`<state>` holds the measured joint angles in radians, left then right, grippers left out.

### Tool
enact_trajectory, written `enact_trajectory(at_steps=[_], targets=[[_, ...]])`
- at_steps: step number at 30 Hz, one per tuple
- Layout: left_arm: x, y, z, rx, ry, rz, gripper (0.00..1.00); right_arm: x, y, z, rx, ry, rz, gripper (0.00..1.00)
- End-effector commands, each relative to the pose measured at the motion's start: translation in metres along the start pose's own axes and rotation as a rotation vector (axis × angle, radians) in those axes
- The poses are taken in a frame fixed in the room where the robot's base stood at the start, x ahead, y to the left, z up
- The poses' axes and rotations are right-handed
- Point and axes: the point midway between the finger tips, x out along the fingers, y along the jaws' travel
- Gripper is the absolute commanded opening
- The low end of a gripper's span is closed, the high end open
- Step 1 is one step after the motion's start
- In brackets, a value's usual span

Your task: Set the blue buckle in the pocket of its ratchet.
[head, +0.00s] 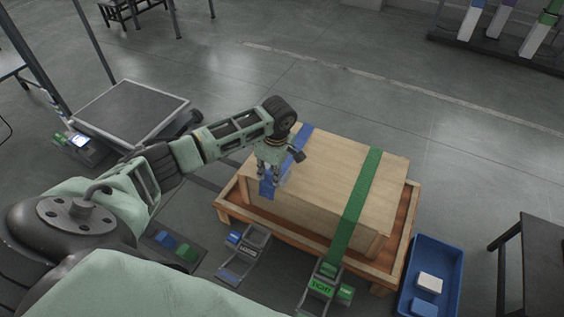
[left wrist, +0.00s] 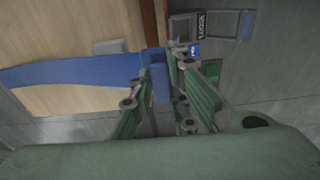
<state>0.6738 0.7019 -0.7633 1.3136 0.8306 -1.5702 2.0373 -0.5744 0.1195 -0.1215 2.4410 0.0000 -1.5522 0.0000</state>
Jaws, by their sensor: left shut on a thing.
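My left gripper (head: 268,176) is at the near left edge of the wooden crate (head: 330,180). It is shut on the blue buckle at the end of the blue strap (head: 301,140). The blue buckle (left wrist: 160,88) shows between the fingers in the left wrist view, partly hidden by them. The blue ratchet (head: 245,250) is a grey frame on the floor side of the crate, with a blue block at its left; it also shows in the left wrist view (left wrist: 212,26). The buckle is apart from the ratchet. My right gripper is not in view.
The crate sits on a wooden pallet (head: 405,225). A green strap (head: 358,200) runs down to a green ratchet (head: 322,285). A blue bin (head: 455,270) with small blocks stands at right. A dark panel with blue and green pads (head: 172,246) lies at left.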

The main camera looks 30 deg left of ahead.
Motion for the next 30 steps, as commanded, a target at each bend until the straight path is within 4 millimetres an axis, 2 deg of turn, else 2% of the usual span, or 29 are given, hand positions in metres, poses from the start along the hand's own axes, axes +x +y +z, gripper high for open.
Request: enact_trajectory(at_steps=[6, 11, 16, 22, 30], targets=[[0.002, -0.03, -0.016, -0.001, 0.003, 0.001, 0.0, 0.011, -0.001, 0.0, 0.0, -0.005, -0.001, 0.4], [0.003, -0.053, -0.026, 0.0, 0.002, 0.0, 0.0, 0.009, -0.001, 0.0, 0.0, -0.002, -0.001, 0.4], [0.005, -0.075, -0.037, 0.0, 0.003, 0.0, 0.0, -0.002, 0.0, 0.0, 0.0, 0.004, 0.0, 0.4], [0.036, -0.074, -0.03, -0.001, -0.002, 0.0, 0.0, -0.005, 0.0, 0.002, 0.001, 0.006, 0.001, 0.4], [0.078, -0.073, -0.026, -0.002, -0.001, 0.0, 0.0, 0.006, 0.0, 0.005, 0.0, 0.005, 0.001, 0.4]])
